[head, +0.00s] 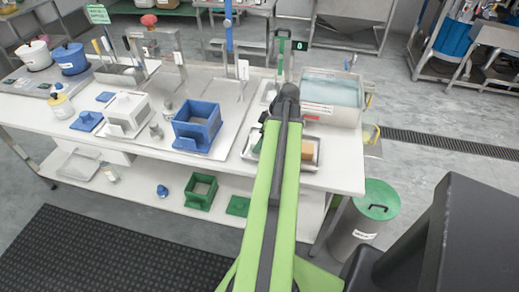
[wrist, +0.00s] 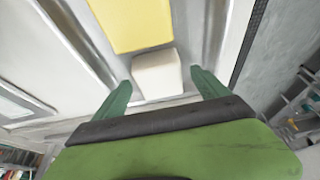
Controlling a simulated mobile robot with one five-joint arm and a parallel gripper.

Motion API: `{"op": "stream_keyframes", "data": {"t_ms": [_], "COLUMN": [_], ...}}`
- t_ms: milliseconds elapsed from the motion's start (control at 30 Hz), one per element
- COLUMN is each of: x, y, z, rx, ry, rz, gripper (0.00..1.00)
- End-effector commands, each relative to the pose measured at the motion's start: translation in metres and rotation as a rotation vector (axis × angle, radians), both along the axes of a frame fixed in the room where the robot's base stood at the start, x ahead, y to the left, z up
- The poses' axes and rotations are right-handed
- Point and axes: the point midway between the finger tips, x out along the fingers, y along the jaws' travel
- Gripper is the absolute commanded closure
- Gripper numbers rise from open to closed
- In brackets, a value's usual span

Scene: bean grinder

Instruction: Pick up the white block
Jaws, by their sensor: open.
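The white block (wrist: 157,74) lies in a shallow metal tray in the wrist view, close against the near end of a yellow block-like thing (wrist: 135,22). My gripper (wrist: 163,82) is open, with one green finger to the left of the white block and one to the right. Visible gaps separate the fingers from the block, and nothing is held. In the head view my green arm reaches over the white table (head: 345,178) and hides my gripper. I cannot make out the white block there.
In the head view a brown block (head: 307,151) shows in the small tray right of my arm. A water-filled basin (head: 333,113) stands behind it. A blue box (head: 197,127) and a white box (head: 128,116) stand left. A grey bin (head: 362,220) stands at the table's right end.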

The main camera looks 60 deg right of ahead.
Motion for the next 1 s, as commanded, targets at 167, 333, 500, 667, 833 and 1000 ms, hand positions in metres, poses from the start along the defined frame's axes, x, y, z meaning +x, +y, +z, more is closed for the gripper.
{"op": "stream_keyframes", "data": {"t_ms": [167, 333, 500, 667, 833, 1000], "x": [0.0037, 0.0034, 0.0032, 0.0031, 0.003, 0.0029], "y": [0.0011, 0.001, 0.0009, 0.0009, 0.0008, 0.0008], "z": [-0.0102, -0.0091, -0.0091, -0.0092, -0.0092, -0.0091], "rx": [-0.001, -0.001, -0.001, 0.0, 0.0, 0.0], "ry": [0.0, 0.0, 0.0, 0.0, 0.0, 0.0], "rz": [0.0, 0.0, -0.001, -0.001, -0.001, -0.001], "gripper": [0.15, 0.23, 0.46, 0.67, 0.89, 0.89]}}
